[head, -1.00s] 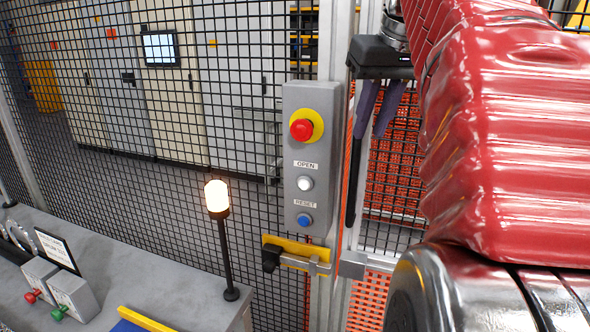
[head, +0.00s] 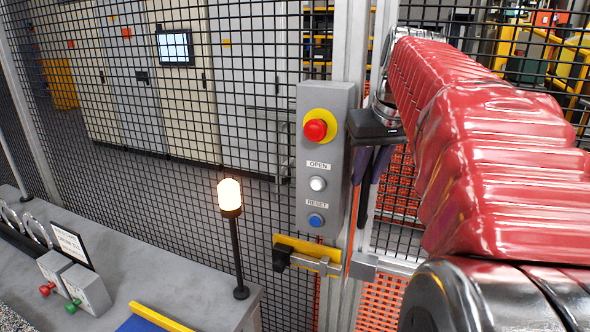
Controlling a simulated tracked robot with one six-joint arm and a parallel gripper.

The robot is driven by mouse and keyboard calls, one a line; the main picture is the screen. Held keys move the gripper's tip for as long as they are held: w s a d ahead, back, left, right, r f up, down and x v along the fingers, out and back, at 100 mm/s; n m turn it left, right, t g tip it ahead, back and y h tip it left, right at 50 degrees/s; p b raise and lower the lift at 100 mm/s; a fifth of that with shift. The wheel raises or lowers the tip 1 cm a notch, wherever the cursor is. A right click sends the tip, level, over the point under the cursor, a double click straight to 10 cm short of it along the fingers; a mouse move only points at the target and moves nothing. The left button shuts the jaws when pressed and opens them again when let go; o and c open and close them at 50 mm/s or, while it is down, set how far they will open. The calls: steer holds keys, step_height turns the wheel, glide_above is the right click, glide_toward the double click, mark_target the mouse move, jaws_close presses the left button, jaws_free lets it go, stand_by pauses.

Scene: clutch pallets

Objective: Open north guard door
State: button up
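A guard door with black mesh (head: 395,235) is in the head view, right of the aluminium post. A grey control box (head: 338,232) on the post carries a red stop button (head: 315,130), a white OPEN button (head: 318,184) and a blue RESET button (head: 316,220). Below it is a yellow latch plate (head: 305,246) with a black knob (head: 281,258); a bolt reaches toward the door frame. My gripper (head: 371,178) points down just right of the box, its dark fingers partly showing. Their tips are unclear, and I cannot tell whether they touch anything.
A lit beacon (head: 230,195) stands on a grey bench (head: 190,265) at the lower left, with several small fittings. Mesh fence (head: 150,190) spans the left, with cabinets behind. My red-sleeved arm covers much of the right. Orange mesh shows behind the door.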

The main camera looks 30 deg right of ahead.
steer(key=shift+f, duration=0.1)
steer(key=shift+c, duration=0.5)
jaws_close()
